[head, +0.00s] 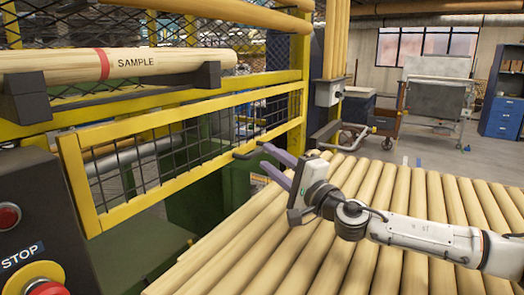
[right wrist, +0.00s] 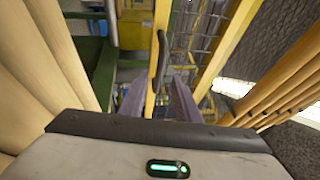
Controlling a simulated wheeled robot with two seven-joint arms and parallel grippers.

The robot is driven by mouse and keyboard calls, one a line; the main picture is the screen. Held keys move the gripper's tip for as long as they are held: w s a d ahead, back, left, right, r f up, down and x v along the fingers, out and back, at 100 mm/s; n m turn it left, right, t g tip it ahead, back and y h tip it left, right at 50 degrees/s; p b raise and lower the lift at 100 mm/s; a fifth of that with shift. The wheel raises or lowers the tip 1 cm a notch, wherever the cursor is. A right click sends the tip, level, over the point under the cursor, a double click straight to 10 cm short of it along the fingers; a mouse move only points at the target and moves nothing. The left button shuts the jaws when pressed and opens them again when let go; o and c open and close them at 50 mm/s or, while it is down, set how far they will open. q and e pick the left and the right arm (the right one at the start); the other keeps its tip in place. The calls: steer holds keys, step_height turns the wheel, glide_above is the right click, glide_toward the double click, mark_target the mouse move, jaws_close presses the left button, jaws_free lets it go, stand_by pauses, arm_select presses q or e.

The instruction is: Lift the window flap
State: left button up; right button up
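The window flap (head: 180,183) is a long yellow frame with dark wire mesh, low in the yellow guard at left in the head view. Its bottom rail carries a dark bar handle (head: 245,153). My right gripper (head: 263,156) is open, its two purple fingers pointing left at the handle. In the right wrist view the dark handle (right wrist: 160,55) lies along the yellow rail, in line with the gap between the parted fingers (right wrist: 156,88). I cannot tell whether they touch it. My left gripper is not in view.
Pale turned rods (head: 380,230) cover the table under my right arm. A rod marked SAMPLE (head: 140,62) rests on dark brackets above the flap. A red stop button (head: 37,283) is at lower left. Fixed mesh (head: 260,45) stands above the flap.

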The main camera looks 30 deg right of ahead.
mark_target(261, 152)
steer(key=shift+x, duration=1.75)
steer(key=shift+f, duration=0.1)
steer(key=shift+c, duration=0.4)
jaws_close()
